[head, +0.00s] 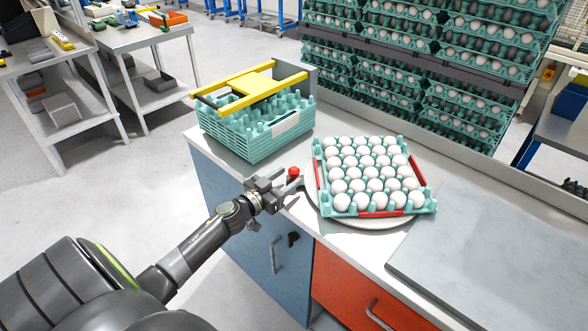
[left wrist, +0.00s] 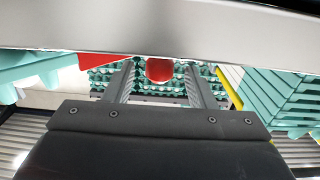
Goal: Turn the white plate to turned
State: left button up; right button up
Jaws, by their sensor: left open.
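The white plate (head: 366,223) is round and lies flat on the counter, with its rim showing left of and below a teal egg tray (head: 317,160). The tray is full of white eggs and has red strips on its sides; it hides most of the plate. A red knob (head: 294,172) stands at the plate's left side. My left gripper (head: 284,184) is open beside the knob. In the left wrist view the red knob (left wrist: 159,69) shows between the two fingers (left wrist: 162,88); contact cannot be told. My right gripper is not in view.
A stack of teal trays (head: 240,145) with a yellow frame (head: 250,86) stands behind my left gripper. A grey panel (head: 480,260) covers the counter at right. Racks of egg trays (head: 400,70) rise behind. The counter's front edge runs below my gripper.

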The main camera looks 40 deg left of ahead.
aim_at(290, 176)
pick_arm(q)
jog(key=shift+w+d, duration=0.15)
jog(key=shift+w, duration=0.8)
jog(key=shift+w+d, duration=0.15)
jog(key=shift+w, duration=0.75)
jog(key=shift+c, duration=0.4)
grip_shut()
